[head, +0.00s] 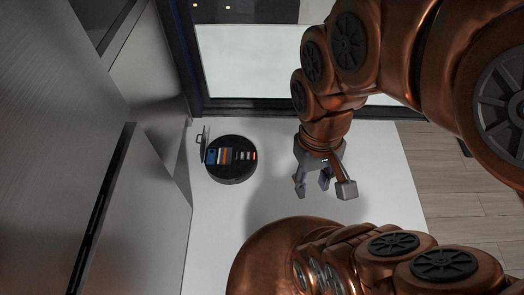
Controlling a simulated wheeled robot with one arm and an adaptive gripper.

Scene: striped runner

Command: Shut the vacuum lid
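The vacuum (231,175) is a dark round disc on the white floor area, left of centre in the head view. Its top is open and shows coloured parts inside, blue, orange and white, with a small red light at the right. The vacuum lid (204,147) is a thin grey panel standing up at the vacuum's left edge. My gripper (322,186) is to the right of the vacuum, apart from it. Its grey fingers are spread and nothing shows between them.
A tall grey cabinet (60,120) fills the left side, close to the lid. A dark-framed glass door (255,103) stands behind the vacuum. White floor (215,225) is clear in front of the vacuum. Wood flooring (450,190) lies at the right.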

